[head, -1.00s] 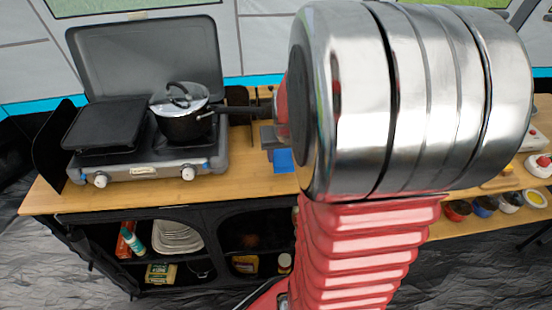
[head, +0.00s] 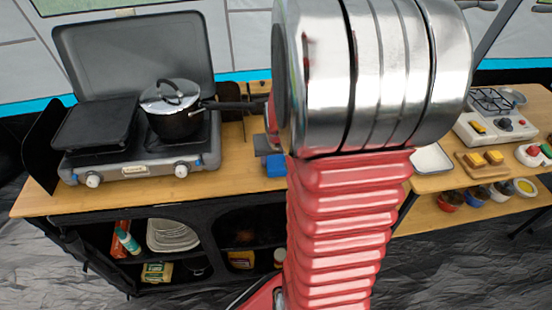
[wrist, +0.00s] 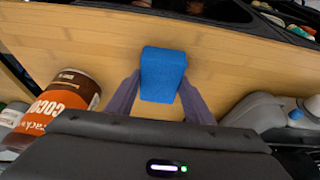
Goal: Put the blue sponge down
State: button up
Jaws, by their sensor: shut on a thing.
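The blue sponge (wrist: 162,73) is a blue block between the two fingers of my gripper (wrist: 158,98) in the wrist view, over the wooden counter. My gripper is shut on it. I cannot tell whether the sponge touches the counter. In the head view only a small part of the blue sponge (head: 274,167) shows, beside the stove, and my silver and red arm hides most of my gripper.
A two-burner stove (head: 140,150) with a lidded pot (head: 175,122) stands at the left of the counter (head: 100,200). A brown cocoa tin (wrist: 60,100) is left of my gripper in the wrist view. Bare wood surrounds the sponge. A second table (head: 440,182) with food and bowls is at right.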

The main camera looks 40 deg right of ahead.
jog(key=o, duration=0.9)
jog(key=shift+o, duration=0.2)
jog(key=v, duration=1.2)
